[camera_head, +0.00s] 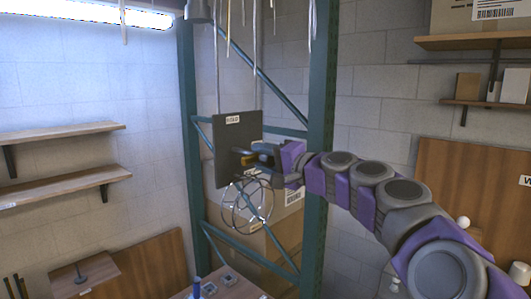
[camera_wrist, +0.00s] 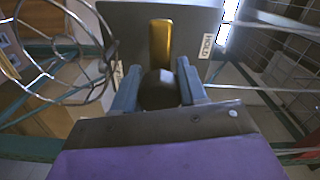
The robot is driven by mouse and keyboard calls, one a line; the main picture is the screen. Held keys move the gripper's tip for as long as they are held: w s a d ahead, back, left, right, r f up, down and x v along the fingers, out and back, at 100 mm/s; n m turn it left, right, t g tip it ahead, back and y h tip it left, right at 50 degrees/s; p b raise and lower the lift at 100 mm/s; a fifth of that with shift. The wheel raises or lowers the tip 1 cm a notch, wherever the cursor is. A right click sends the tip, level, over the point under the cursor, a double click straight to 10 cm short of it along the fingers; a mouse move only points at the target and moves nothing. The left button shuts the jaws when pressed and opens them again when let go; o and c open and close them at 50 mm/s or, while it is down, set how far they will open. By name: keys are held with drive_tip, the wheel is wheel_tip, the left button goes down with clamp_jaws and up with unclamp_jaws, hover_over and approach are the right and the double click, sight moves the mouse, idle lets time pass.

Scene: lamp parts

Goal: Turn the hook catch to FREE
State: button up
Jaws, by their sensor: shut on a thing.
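The hook catch is on a dark square plate (camera_head: 230,150) hung in the green frame. Its brass-yellow lever (camera_wrist: 160,42) runs up the plate in the wrist view and shows as a small yellow bit in the head view (camera_head: 249,160). A HOLD label (camera_wrist: 207,46) is right of the lever; a second label (camera_wrist: 118,72) on the left is mostly hidden by a finger. My gripper (camera_wrist: 158,88) has its blue fingers on both sides of a dark rounded knob (camera_wrist: 159,92) at the lever's near end, shut on it. The lever points at neither label.
A round wire cage (camera_head: 247,205) hangs just below the plate, close to my gripper. Green posts (camera_head: 320,120) and diagonal braces surround the plate. A cardboard box (camera_head: 285,215) stands behind. Wall shelves (camera_head: 60,137) are at the left.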

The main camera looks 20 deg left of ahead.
drive_tip(key=shift+a+f+m, duration=0.15)
drive_tip(key=shift+f+m, duration=0.15)
drive_tip(key=shift+f, duration=0.1)
drive_tip(key=o, duration=0.9)
drive_tip(key=shift+w, duration=0.1)
drive_tip(key=shift+o, duration=0.7)
drive_tip(key=shift+a, duration=0.1)
drive_tip(key=shift+a+r, duration=0.15)
drive_tip(key=shift+a, duration=0.05)
drive_tip(key=shift+s+d+r, duration=0.1)
drive_tip(key=shift+s+d, duration=0.1)
drive_tip(key=shift+d, duration=0.4)
drive_tip(key=b+v, duration=0.2)
drive_tip(key=v, duration=1.4)
